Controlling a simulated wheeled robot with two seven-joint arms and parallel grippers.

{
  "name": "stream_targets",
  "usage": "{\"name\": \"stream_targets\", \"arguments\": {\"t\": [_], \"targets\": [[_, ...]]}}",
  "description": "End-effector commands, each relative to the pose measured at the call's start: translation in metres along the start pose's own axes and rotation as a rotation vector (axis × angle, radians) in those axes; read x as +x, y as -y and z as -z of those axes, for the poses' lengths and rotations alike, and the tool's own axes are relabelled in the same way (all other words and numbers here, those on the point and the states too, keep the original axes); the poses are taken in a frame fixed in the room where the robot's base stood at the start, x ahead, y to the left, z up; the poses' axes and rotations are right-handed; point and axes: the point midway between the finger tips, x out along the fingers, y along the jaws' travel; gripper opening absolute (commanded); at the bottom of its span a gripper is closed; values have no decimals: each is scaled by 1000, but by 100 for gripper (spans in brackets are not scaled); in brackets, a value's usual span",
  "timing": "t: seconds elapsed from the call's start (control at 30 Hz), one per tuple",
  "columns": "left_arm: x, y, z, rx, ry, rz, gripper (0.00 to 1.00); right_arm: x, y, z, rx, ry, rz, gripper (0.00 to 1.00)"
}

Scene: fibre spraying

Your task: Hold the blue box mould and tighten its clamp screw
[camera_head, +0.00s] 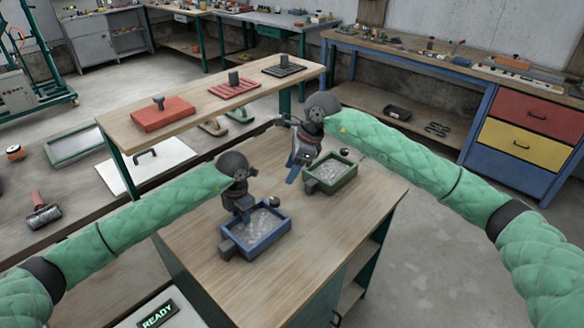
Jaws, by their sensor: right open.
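The blue box mould (275,236) sits upright on the near wooden table, with pale grey fibrous material inside. A grey block (228,250) is at its left corner and a small dark round knob (275,201) is by its far right side; I cannot tell for sure which is the clamp screw. My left gripper (244,212) points down at the mould's far left rim; its fingers are too dark and small to tell whether they grip it. My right gripper (297,160) is open, left of and above the green box mould (346,180). A slim blue piece (293,174) shows beneath it.
A raised wooden shelf (205,105) behind carries a red plate (163,114) and two gridded plates with handles. A white board (145,165) and a roller (43,213) lie at left. The table's right front is clear. A READY display (158,314) is at the bottom.

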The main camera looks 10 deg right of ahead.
Motion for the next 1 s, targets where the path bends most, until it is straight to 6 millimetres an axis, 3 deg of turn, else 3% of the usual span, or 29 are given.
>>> {"name": "stream_targets", "arguments": {"t": [0.27,0.7,1.0], "targets": [[-8,0,0,0,1,-1,36,0,0,0,0,0,0,52],[-85,-1,-1,0,2,-1,36,0,0,0,0,0,0,52],[-116,0,-1,0,0,0,36,0,0,0,0,0,0,52]]}}
